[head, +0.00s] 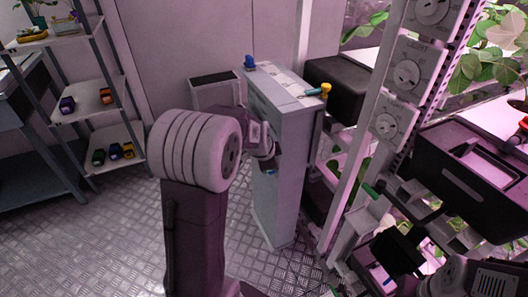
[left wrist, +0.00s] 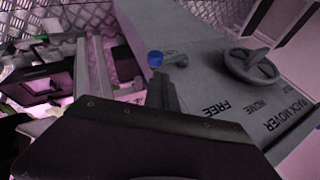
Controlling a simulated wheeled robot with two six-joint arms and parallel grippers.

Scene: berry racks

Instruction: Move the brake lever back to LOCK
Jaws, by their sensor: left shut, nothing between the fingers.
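The brake lever shows in the left wrist view as a short grey arm with a blue knob (left wrist: 155,58), on the grey rack mover cabinet (left wrist: 210,70). The printed word FREE reads upside down near it; I see no LOCK label. In the head view, a small blue bit (head: 271,171) shows on the front of the cabinet (head: 285,185), below my left gripper (head: 268,155). In the left wrist view the dark fingers (left wrist: 163,92) are shut and empty beside the knob; contact is unclear. My right gripper (head: 385,272) is low at the right, its fingers unclear.
A grey handwheel (left wrist: 251,66) sticks out of the cabinet face beside the lever. A rack with black trays (head: 470,180) is close on the right. Shelves (head: 85,110) stand at the left; floor between is clear.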

